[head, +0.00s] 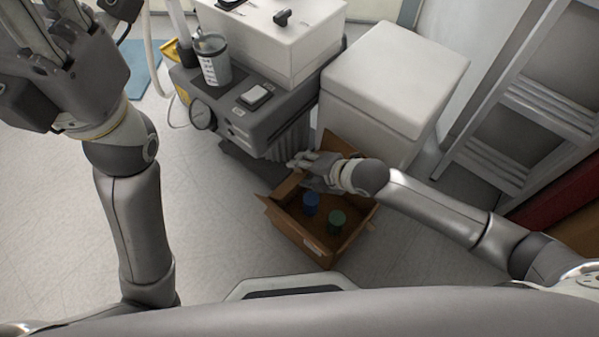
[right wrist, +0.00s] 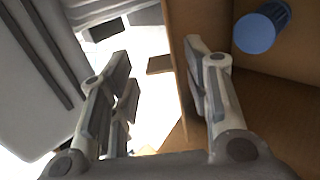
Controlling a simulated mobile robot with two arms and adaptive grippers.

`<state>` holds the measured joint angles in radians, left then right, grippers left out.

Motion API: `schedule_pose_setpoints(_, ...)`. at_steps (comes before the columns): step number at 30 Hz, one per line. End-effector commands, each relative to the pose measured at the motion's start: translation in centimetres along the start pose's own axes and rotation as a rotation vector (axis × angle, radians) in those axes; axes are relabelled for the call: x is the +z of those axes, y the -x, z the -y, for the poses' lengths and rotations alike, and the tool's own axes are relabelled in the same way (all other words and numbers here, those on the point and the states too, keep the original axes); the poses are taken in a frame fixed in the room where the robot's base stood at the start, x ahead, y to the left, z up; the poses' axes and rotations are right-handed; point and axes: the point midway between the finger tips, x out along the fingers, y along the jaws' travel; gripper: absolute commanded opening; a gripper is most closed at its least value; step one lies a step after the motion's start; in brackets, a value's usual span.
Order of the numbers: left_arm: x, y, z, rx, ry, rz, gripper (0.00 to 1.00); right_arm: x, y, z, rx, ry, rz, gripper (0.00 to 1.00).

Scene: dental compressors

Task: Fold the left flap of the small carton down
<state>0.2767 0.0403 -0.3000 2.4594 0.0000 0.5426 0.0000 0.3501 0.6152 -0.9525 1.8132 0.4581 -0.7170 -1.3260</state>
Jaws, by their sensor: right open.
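The small carton (head: 303,243) stands open on the floor in the head view, with a blue-topped item (head: 311,203) and a green-topped item (head: 337,221) inside. A flap (head: 268,212) sticks out at its left side. My right gripper (head: 302,162) is over the carton's far left edge. In the right wrist view its fingers (right wrist: 168,88) are spread, with a carton wall (right wrist: 180,60) between them, close to the right finger. The blue item (right wrist: 262,30) lies right of the wall; I cannot tell contact. My left gripper (head: 45,35) is raised at upper left, away from the carton; its opening is unclear.
A grey compressor unit (head: 240,120) with a cup (head: 213,62) on it stands behind the carton. A white box-shaped cabinet (head: 385,85) is behind right. A ladder (head: 510,110) leans at the right. The floor (head: 215,230) left of the carton is clear.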

Motion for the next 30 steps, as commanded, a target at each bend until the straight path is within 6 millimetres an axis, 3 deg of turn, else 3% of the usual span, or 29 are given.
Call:
schedule_pose_setpoints(6, -0.8, -0.5, -0.3, 0.016, -0.005, -0.041, 0.4, 0.0, -2.2, 0.1, 0.001, -0.001, 0.0, 0.45)
schedule_pose_setpoints(19, -1.1, -0.9, -0.4, 0.02, -0.007, -0.052, 0.4, 0.0, -2.7, -0.1, 0.001, 0.0, 0.0, 0.45)
schedule_pose_setpoints(30, -1.1, -0.9, -0.4, 0.021, -0.007, -0.053, 0.4, 0.0, -2.7, -0.1, 0.002, 0.0, 0.0, 0.0)
